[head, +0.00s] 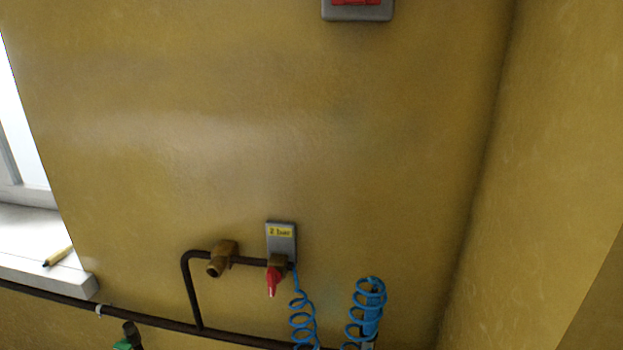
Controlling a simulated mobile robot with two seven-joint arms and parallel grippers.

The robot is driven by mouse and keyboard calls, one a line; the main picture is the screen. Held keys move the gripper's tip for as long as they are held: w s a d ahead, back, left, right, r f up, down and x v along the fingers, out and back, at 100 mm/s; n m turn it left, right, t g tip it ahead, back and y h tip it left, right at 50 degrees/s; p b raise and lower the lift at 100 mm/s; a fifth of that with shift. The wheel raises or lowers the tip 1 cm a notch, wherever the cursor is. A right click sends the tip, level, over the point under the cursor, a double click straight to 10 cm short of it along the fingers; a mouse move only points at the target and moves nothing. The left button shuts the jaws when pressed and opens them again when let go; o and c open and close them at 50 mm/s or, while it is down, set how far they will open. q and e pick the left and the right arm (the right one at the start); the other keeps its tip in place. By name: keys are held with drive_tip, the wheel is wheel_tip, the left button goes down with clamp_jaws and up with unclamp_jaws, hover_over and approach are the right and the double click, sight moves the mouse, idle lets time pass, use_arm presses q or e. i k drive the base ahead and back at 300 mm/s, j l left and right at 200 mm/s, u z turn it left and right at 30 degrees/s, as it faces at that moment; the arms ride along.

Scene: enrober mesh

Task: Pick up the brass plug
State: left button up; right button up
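I cannot make out a loose brass plug for certain. A brass-coloured fitting (221,258) sits on the dark pipe low on the wall, its open-looking round end tilted down and left. A smaller brass-coloured body (277,261) sits on the same pipe to its right, with a red handle (272,281) hanging down from it. Whether either one is or holds the plug, I cannot tell. Neither of my grippers is in view.
A grey plate with a yellow label (280,232) is above the red handle. Blue coiled hose (368,309) hangs at right. A green-and-dark object (129,338) is cut off below. A red-and-grey box (357,12) is above.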

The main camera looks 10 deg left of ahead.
sight(60, 254)
drive_tip(key=u, duration=1.8)
